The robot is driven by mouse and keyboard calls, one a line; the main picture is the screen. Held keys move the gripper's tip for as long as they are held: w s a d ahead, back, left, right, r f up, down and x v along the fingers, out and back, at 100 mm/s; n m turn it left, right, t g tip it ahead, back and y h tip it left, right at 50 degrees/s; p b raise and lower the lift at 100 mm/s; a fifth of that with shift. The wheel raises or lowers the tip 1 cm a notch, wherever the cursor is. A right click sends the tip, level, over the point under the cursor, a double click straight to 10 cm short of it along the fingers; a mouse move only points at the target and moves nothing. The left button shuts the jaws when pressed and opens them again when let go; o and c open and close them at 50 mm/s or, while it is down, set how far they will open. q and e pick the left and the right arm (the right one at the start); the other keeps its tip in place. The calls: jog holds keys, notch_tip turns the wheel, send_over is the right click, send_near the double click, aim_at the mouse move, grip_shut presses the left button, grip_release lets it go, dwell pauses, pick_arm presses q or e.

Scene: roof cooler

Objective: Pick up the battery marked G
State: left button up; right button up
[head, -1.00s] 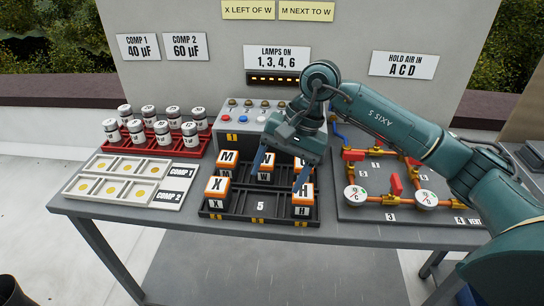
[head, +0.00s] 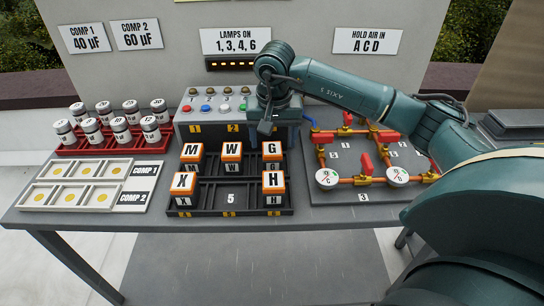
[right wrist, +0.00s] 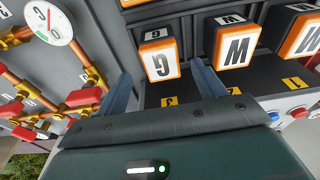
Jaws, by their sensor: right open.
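The battery marked G (head: 272,152) is an orange and black block with a white lettered top. It sits at the right end of the back row in the black battery tray (head: 231,210). In the right wrist view the G battery (right wrist: 160,56) appears just beyond the fingertips, between their lines. My right gripper (head: 270,126) is behind the G battery, near the lamp box, and its fingers are mostly hidden in the head view. In the right wrist view my right gripper (right wrist: 163,82) is open with nothing between its blue fingers. My left gripper is not in view.
Batteries M (head: 192,153) and W (head: 231,152) share the back row; X (head: 184,185) and H (head: 273,183) are in front. The lamp box (head: 208,131) stands behind the tray. The pipe board (head: 350,165) is at right; the red canister rack (head: 80,149) is at left.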

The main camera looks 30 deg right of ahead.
aim_at(272, 148)
jog(key=f, duration=0.4)
jog(key=shift+w+f, duration=0.15)
jog(key=shift+w, duration=0.05)
jog(key=shift+c, duration=0.2)
jog(key=c, duration=1.2)
